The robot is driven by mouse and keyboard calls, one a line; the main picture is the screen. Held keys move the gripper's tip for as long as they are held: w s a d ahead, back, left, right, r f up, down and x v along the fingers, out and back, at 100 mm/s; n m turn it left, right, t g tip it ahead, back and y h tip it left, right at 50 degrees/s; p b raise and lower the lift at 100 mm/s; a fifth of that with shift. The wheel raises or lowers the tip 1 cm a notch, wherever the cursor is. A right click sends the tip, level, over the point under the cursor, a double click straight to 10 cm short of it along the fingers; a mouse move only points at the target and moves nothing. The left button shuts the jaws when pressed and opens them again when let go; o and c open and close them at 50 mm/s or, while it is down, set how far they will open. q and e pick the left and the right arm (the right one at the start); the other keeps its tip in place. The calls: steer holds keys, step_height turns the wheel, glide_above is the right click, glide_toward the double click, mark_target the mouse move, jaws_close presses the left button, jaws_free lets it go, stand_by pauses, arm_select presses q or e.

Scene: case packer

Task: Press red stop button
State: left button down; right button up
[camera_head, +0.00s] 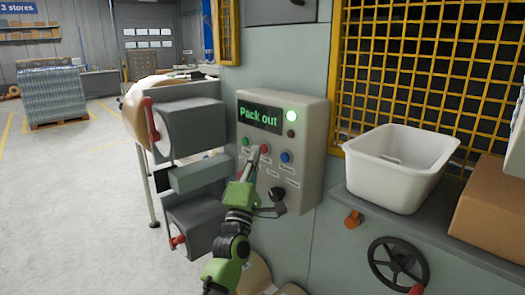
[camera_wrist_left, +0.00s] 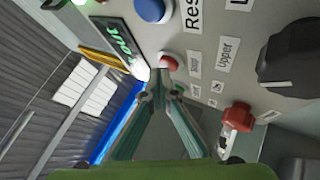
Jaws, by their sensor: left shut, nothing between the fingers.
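The red stop button (camera_head: 265,148) sits on the grey control panel (camera_head: 310,165), between a green button (camera_head: 245,142) and a blue button (camera_head: 286,157). My left gripper (camera_head: 254,158) is shut and empty, with its fingertips in front of the panel close to the red button. In the left wrist view the red button (camera_wrist_left: 168,62) shows just beyond the shut fingertips (camera_wrist_left: 161,94). I cannot tell whether they touch it. My right gripper is not in view.
The panel also has a lit "Pack out" screen (camera_head: 259,117), a glowing lamp (camera_head: 291,116) and a black knob (camera_head: 277,194). Grey housings with red handles (camera_head: 150,120) stand left of it. A white bin (camera_head: 385,185) and a cardboard box (camera_head: 492,215) are on the right shelf.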

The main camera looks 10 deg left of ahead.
arm_select(q)
steer(key=shift+w+d, duration=0.2)
steer(key=shift+w, duration=0.1)
steer(key=shift+s+a, duration=0.1)
steer(key=shift+s, duration=0.05)
stand_by(0.6)
steer(key=shift+s+a, duration=0.4)
steer(key=shift+s, duration=0.2)
steer(key=s+a+p, duration=0.1)
steer(key=s, duration=0.1)
steer(key=s+a+p, duration=0.1)
steer(key=s+a, duration=0.1)
steer(key=shift+w, duration=0.1)
stand_by(0.6)
